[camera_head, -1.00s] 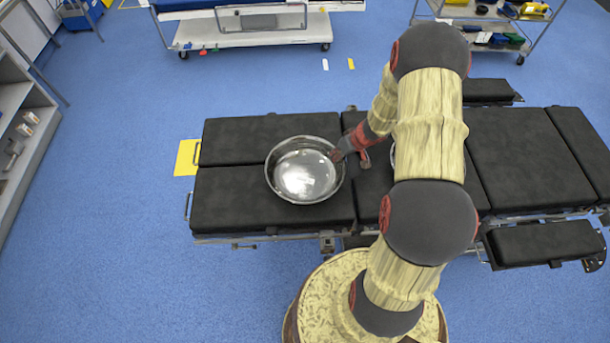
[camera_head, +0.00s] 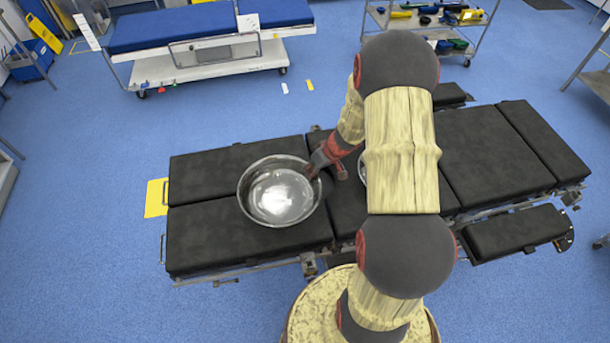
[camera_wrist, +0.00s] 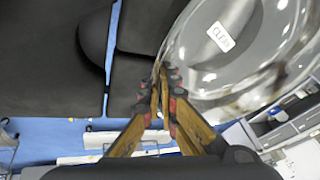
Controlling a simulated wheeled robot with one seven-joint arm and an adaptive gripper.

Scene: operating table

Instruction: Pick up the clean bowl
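The clean bowl (camera_head: 278,197) is a shiny round metal bowl over the left part of the black operating table (camera_head: 205,245). In the wrist view the bowl (camera_wrist: 215,75) fills the upper right and shows a white "CLEAN" label. My gripper (camera_head: 312,170) is at the bowl's right rim in the head view. In the wrist view my gripper (camera_wrist: 162,80) has its fingers close together, with the bowl's rim between the tips. Whether the bowl's base touches the table is hard to tell.
A second metal rim (camera_head: 362,170) shows partly behind my arm on the table. A blue-topped trolley (camera_head: 210,25) stands at the back left, and a cart (camera_head: 430,20) with coloured items at the back right.

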